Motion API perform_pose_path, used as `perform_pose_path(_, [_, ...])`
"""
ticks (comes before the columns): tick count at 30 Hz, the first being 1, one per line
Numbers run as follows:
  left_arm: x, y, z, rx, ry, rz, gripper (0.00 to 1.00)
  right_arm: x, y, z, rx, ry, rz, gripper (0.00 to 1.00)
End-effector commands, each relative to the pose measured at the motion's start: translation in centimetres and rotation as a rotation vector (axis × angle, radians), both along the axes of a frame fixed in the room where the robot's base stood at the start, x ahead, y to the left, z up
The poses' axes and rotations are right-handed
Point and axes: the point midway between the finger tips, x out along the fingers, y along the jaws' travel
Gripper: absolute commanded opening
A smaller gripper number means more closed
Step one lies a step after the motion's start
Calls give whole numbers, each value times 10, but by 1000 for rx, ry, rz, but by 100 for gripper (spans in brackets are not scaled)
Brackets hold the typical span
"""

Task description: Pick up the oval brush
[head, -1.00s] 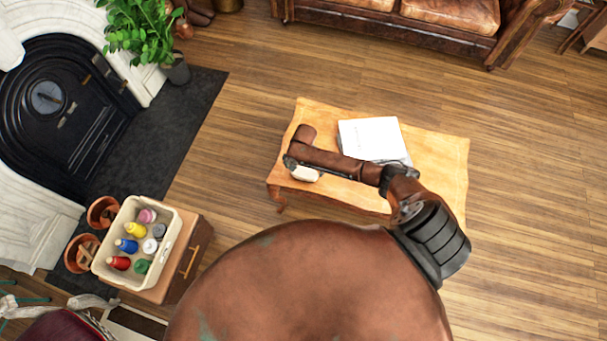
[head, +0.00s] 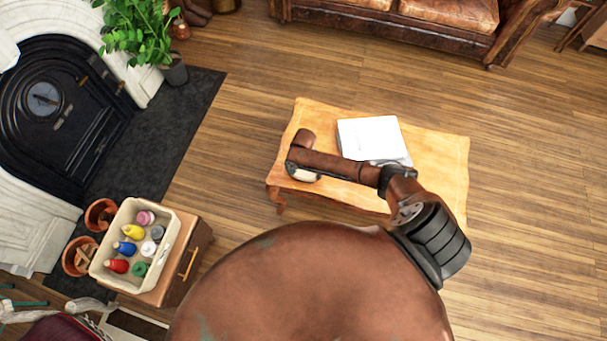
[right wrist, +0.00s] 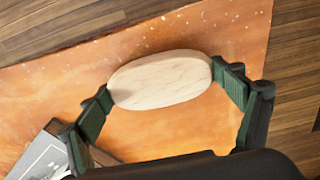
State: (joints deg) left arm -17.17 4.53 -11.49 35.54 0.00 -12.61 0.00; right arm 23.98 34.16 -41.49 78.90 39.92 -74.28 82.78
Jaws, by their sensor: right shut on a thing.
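The oval brush (right wrist: 160,79) shows its pale wooden back in the right wrist view. My right gripper (right wrist: 162,84) is shut on it, with one green-padded finger against each end. The brush's underside is hidden, and I cannot tell whether it touches the table. In the head view the brush (head: 304,176) is a small pale patch beneath my right forearm, near the left end of the wooden table (head: 438,150). My right gripper is mostly hidden there by the arm. My left gripper is not in view.
A white book or box (head: 372,137) lies on the table close to my right arm. A cream crate (head: 105,268) of coloured bottles stands on a small cabinet at the left. A leather sofa (head: 390,25) is at the back. Open wooden floor surrounds the table.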

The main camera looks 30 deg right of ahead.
Motion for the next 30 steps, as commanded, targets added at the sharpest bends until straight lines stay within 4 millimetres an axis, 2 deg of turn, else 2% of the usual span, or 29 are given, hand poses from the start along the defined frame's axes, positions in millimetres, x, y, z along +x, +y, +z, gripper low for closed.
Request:
perform_pose_path(10, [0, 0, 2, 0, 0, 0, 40, 0, 0, 4, 1, -1, 0, 59])
perform_pose_path(14, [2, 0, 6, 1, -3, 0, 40, 1, 1, 16, 1, -2, 1, 59])
perform_pose_path(17, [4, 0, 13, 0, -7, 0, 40, 1, 1, 32, 2, -4, 0, 59])
perform_pose_path(26, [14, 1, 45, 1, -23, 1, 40, -36, 38, 97, 5, -3, 3, 59])
perform_pose_path(30, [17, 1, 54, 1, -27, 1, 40, -62, 63, 109, 6, 1, 3, 59])
